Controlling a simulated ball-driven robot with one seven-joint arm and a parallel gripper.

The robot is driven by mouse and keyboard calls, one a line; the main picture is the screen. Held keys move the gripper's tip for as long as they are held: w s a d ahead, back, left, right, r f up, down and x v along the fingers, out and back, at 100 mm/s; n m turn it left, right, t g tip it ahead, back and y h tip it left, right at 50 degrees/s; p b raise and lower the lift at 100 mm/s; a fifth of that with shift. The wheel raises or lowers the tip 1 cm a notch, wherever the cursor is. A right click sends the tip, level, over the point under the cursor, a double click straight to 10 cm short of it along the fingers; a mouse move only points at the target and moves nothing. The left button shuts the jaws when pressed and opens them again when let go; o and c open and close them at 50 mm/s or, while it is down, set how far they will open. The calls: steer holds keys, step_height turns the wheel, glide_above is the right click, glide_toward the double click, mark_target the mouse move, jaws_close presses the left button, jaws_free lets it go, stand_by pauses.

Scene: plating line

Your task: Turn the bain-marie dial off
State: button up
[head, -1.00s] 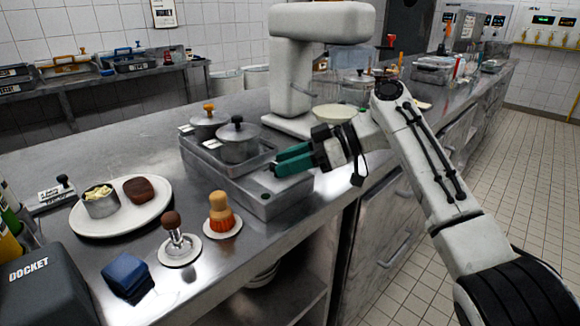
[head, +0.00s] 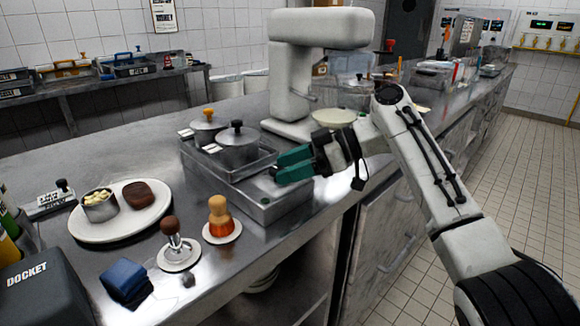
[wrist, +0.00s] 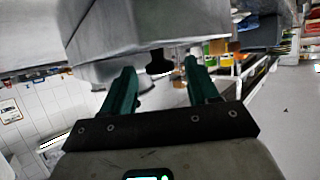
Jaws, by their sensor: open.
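The bain-marie (head: 276,206) is a low steel unit on the counter, holding two lidded pots, one with an orange knob (head: 208,112) and one with a black knob (head: 237,128). My gripper (head: 279,169) is at its right end, with teal fingers open and empty. In the wrist view, a small dark knob, which looks like the dial (wrist: 158,62), sticks out from the grey unit between the open fingertips. I cannot tell whether the fingers touch it. The dial's setting cannot be read, and my gripper hides it in the head view. A small green spot shows on the unit's top.
A white plate (head: 85,232) with a tin and a brown patty, two upright tools on saucers, a blue cloth (head: 124,279) and a docket box (head: 35,295) stand at the left. A white stand mixer (head: 290,80) stands close behind my gripper. The aisle is clear.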

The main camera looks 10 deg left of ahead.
steer(key=v, duration=1)
steer(key=shift+d, duration=0.3)
steer(key=shift+w, duration=0.1)
